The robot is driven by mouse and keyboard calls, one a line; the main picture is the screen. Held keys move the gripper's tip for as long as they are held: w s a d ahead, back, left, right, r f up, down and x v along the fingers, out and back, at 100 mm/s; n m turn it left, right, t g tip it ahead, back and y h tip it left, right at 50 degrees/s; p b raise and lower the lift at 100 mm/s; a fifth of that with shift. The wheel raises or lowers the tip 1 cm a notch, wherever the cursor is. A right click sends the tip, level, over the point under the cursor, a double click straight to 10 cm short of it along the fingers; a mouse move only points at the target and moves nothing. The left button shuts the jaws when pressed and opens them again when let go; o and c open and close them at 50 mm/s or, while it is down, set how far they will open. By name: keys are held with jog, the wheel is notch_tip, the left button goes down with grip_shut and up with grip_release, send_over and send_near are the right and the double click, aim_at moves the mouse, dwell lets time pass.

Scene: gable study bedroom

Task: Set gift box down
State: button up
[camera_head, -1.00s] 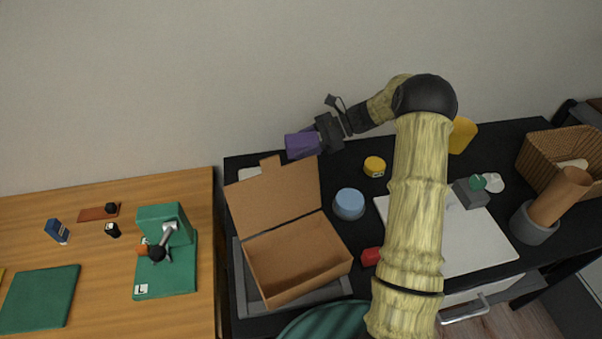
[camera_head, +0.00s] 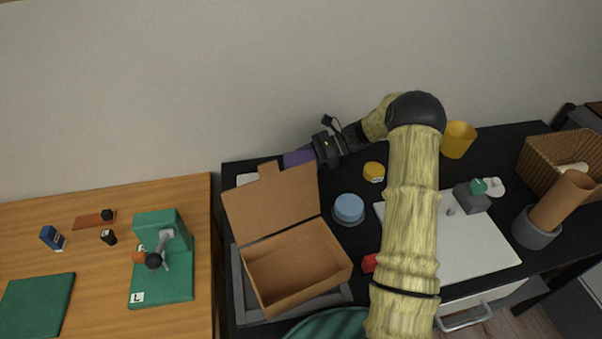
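The gift box (camera_head: 298,158) is purple and sits at the back of the black desk (camera_head: 340,185), behind the open cardboard box. Its lower part is hidden by that box's raised lid. My gripper (camera_head: 318,153) is at the right side of the purple box, with its fingers around or against it, so it looks shut on it. The fingertips are too small to see clearly. I cannot tell whether the box touches the desk or hangs just above it.
The open cardboard box (camera_head: 297,268) stands in a grey tray (camera_head: 240,300) in front. A blue round container (camera_head: 348,207), a yellow tape-like item (camera_head: 373,171), a red block (camera_head: 369,263) and a yellow cup (camera_head: 458,140) stand nearby. A wooden desk (camera_head: 100,260) adjoins at left.

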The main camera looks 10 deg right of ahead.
jog(key=shift+f, duration=2.25)
jog(key=shift+f, duration=0.2)
jog(key=o, duration=1.1)
jog(key=shift+c, duration=0.2)
jog(key=shift+f, duration=0.1)
jog(key=v, duration=1.1)
jog(key=w+v, duration=0.1)
jog(key=v, duration=0.5)
jog(key=shift+d+r+b, duration=0.2)
jog(key=shift+r+b, duration=0.1)
